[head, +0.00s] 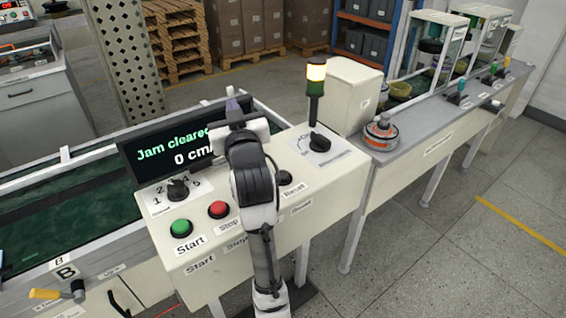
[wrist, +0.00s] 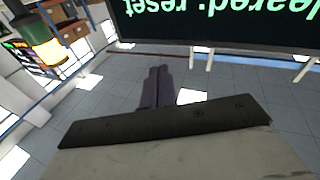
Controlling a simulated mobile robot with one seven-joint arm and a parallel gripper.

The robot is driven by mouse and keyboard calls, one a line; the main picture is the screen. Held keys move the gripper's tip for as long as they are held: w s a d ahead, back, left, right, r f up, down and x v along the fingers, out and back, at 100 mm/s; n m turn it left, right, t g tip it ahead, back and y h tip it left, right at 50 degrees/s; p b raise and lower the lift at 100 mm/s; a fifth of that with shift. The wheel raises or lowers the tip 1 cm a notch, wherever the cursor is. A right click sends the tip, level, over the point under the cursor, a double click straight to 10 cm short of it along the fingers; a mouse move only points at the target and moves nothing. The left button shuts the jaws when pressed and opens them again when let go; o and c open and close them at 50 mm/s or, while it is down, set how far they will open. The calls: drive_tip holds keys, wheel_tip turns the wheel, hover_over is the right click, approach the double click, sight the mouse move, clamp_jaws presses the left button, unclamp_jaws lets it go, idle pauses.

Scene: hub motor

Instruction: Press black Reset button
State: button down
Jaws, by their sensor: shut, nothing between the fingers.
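The black Reset button (head: 284,177) is on the cream control panel (head: 325,185), just right of my arm in the head view. The button is not seen in the wrist view. My gripper (head: 232,104) is shut and empty, in front of the display and up and left of the button in the head view. Its dark fingers are together in the wrist view (wrist: 155,86). The display (head: 175,150) reads "Jam cleared" and "0 cm", partly hidden by my gripper. In the wrist view the display (wrist: 220,25) shows upside down with "leared: reset".
A green Start button (head: 181,228), a red Stop button (head: 218,210) and a numbered knob (head: 177,190) lie left of my arm. A black knob (head: 320,142) and lit signal tower (head: 316,85) stand at the right. A white box (head: 350,95) is behind them.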

drive_tip(key=w+d+f+n+g+p, duration=0.25)
drive_tip(key=d+g, duration=0.25)
drive_tip(key=d, duration=0.3)
drive_tip(key=n+g+y+b, duration=0.1)
drive_tip(key=n+g, duration=0.7)
drive_tip(key=n, duration=0.4)
hover_over(287, 176)
drive_tip(key=shift+f, duration=0.1)
wheel_tip(287, 176, down, 9)
drive_tip(key=b, duration=0.7)
idle(0.7)
drive_tip(key=shift+f, duration=0.25)
